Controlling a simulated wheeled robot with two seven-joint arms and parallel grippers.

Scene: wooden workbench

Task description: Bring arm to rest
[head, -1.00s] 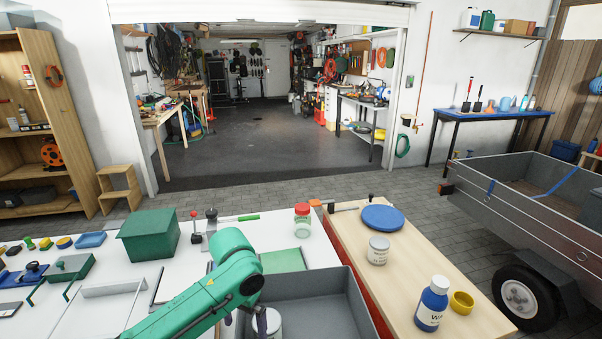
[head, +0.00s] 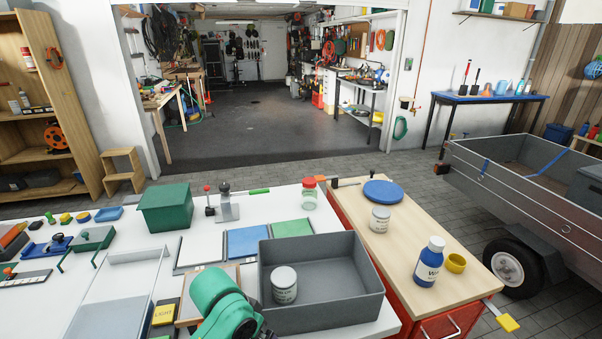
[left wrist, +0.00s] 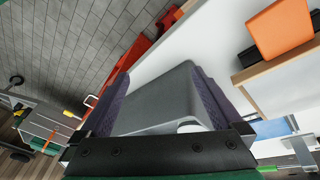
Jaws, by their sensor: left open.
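My left arm (head: 222,305) shows in green at the bottom of the head view, beside the grey bin. Its gripper does not show there. In the left wrist view my left gripper (left wrist: 161,76) has its two dark purple fingers spread apart, with nothing held between them. The grey bin (left wrist: 160,100) shows beyond and between the fingers. In the head view a white-lidded can (head: 284,287) stands inside the grey bin (head: 340,322), near its left wall, clear of my arm. My right arm and gripper are in no view.
The white bench holds a green box (head: 165,208), a red-lidded jar (head: 309,194) and blue and green panels. A wooden-topped cabinet (head: 405,250) to the right carries a blue disc (head: 383,191), a can (head: 380,220), a blue bottle (head: 429,262) and a yellow cup (head: 456,264).

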